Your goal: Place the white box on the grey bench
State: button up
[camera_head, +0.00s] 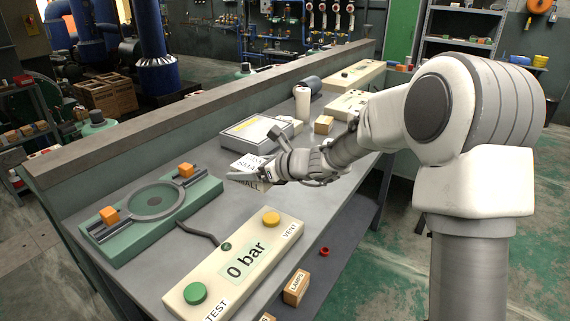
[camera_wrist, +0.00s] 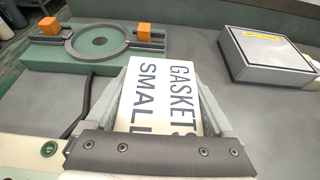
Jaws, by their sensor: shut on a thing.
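The white box (camera_wrist: 160,95), printed "GASKETS SMALL", is between my gripper's fingers in the wrist view, and my gripper (camera_wrist: 165,100) is shut on it. In the head view the white box (camera_head: 247,168) shows partly, with its lettering, at the end of my arm; my gripper (camera_head: 262,176) and wrist hide part of it. The grey bench (camera_head: 150,255) runs under it. The box appears over the middle of the bench top; I cannot tell whether it touches the surface.
A green fixture with orange blocks (camera_head: 150,215) lies left of my gripper. A cream "0 bar" panel (camera_head: 235,265) lies at the front, a grey-white case (camera_head: 252,134) behind. Bare bench (camera_wrist: 265,105) shows right of the box. A raised ledge (camera_head: 200,108) runs along the back.

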jog(key=b, duration=0.1)
send_over(286, 198)
notch_tip(286, 198, down, 6)
jog(key=shift+f, duration=0.2)
jog(key=shift+f+b, duration=0.75)
jog(key=shift+f, duration=1.3)
jog(key=shift+f, duration=0.1)
jog(key=o, duration=1.2)
jog(key=shift+c, duration=0.2)
